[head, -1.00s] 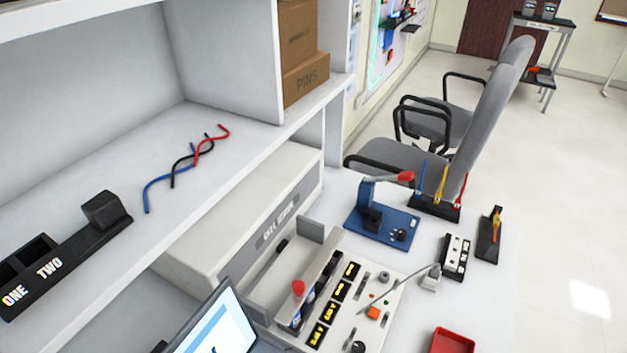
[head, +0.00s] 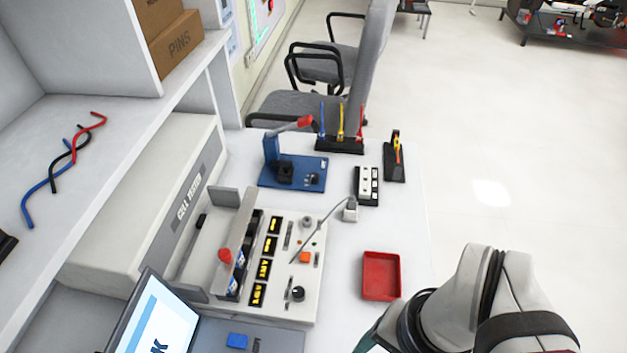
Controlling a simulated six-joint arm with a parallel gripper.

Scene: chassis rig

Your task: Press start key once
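A light grey control panel (head: 318,270) lies on the white bench, with an orange square button (head: 305,257), a black knob (head: 297,293) and several yellow-lettered displays (head: 264,268). An open laptop (head: 160,318) stands at the lower left, its screen lit. A blue key-like block (head: 237,341) lies on its keyboard side, at the bottom edge of the picture. No label reading start is legible, so I cannot tell which of these is the start key. My arm shows at the lower right, but my gripper is outside the picture.
A red tray (head: 381,277) lies right of the panel. A blue fixture (head: 292,173) with a red-handled lever stands behind. Bare bench surrounds the tray.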

